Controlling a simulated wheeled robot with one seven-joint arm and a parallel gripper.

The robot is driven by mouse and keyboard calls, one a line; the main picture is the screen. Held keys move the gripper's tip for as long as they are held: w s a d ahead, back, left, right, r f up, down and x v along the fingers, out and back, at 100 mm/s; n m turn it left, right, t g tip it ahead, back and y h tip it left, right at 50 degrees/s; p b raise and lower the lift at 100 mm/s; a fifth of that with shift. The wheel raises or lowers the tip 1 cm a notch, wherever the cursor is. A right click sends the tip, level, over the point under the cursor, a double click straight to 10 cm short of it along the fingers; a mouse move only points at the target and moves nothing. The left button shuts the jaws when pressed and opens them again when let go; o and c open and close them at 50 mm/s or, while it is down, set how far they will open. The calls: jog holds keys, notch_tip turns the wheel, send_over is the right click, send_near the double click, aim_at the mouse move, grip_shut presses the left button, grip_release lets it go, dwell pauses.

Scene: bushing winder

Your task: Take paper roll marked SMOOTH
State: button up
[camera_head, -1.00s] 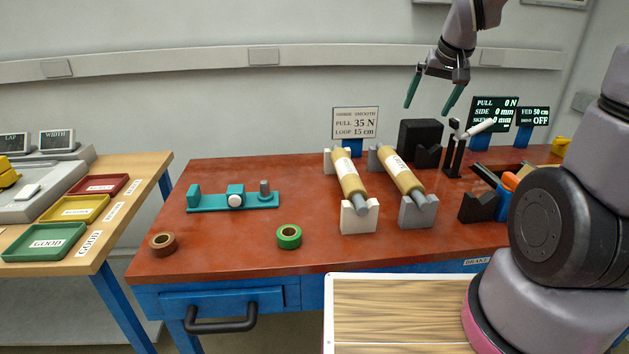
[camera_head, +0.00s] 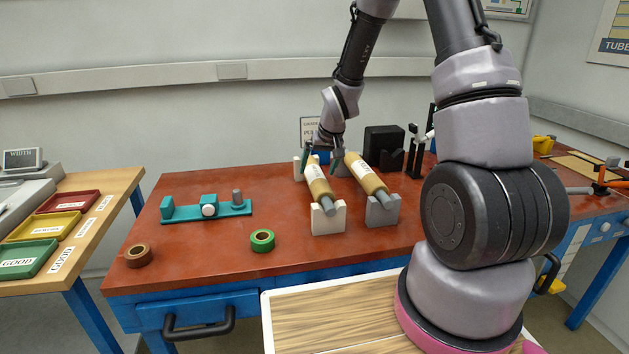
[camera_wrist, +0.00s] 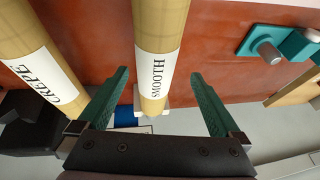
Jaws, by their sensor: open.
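The SMOOTH paper roll (camera_head: 316,180) is the left of two tan rolls in the head view, lying across grey-white notched stands (camera_head: 327,219). Its SMOOTH label (camera_wrist: 156,76) shows clearly in the wrist view. My gripper (camera_head: 322,163) is over the far part of this roll, its teal fingers open and empty. In the wrist view my gripper (camera_wrist: 159,76) has one finger on each side of the roll with gaps; whether the tips reach down beside it cannot be told. The CREPE roll (camera_wrist: 35,62) is left of the fingers there, and right of SMOOTH in the head view (camera_head: 366,177).
A teal fixture (camera_head: 182,212), a green tape roll (camera_head: 262,240) and a brown one (camera_head: 138,256) lie on the red bench. A black block (camera_head: 384,146) stands behind the rolls. My arm hides part of the bench's right side.

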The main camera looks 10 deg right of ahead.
aim_at(318, 173)
jog(key=x, duration=0.5)
jog(key=shift+w+d, duration=0.15)
jog(key=shift+d, duration=0.25)
grip_shut()
